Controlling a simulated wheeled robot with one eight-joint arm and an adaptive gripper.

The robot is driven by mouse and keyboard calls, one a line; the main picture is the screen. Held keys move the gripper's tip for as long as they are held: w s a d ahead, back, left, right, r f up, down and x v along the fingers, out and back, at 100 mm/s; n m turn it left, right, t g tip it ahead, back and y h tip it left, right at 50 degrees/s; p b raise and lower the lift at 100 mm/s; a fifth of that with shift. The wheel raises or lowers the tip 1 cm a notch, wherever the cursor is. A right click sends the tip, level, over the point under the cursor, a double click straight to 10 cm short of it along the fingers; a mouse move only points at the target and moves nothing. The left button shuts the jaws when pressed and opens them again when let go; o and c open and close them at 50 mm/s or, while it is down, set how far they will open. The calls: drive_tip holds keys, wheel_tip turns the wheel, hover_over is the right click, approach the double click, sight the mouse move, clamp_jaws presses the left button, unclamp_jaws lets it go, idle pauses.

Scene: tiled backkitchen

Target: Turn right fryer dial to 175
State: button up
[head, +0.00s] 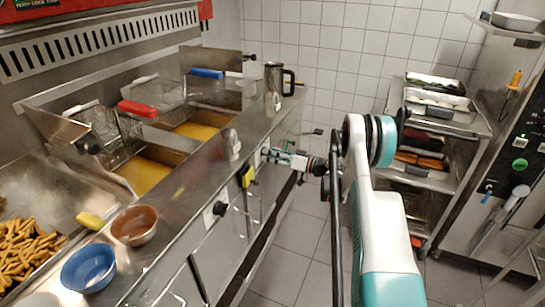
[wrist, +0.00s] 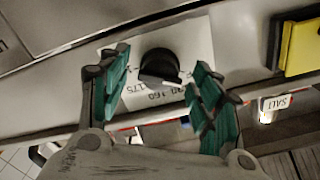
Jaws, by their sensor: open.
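The right fryer dial (wrist: 160,66) is a black knob on a white plate (wrist: 199,42) with printed numbers, 160 and 175 among them, upside down in the wrist view. I cannot tell which number it points to. My gripper (wrist: 161,75) is open, with one teal finger on each side of the knob; I cannot tell whether either finger touches it. In the head view, my gripper (head: 275,156) is at the fryer front, where it mostly hides this dial. The left fryer dial (head: 220,208) is a black knob on a white plate, nearer to me.
Yellow block (head: 247,176) sits on the front between the dials; it shows in the wrist view (wrist: 298,45). Fryer baskets with a red handle (head: 138,108) and a blue handle (head: 207,73) stand above. Bowls (head: 134,225) and a steel jug (head: 273,88) line the counter. The aisle floor is clear.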

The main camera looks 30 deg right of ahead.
drive_tip(key=c, duration=1.1)
drive_tip(key=shift+o, duration=0.2)
drive_tip(key=shift+m, duration=0.3)
drive_tip(key=m, duration=2.3)
drive_tip(key=o, duration=1.1)
drive_tip(key=shift+c, duration=0.2)
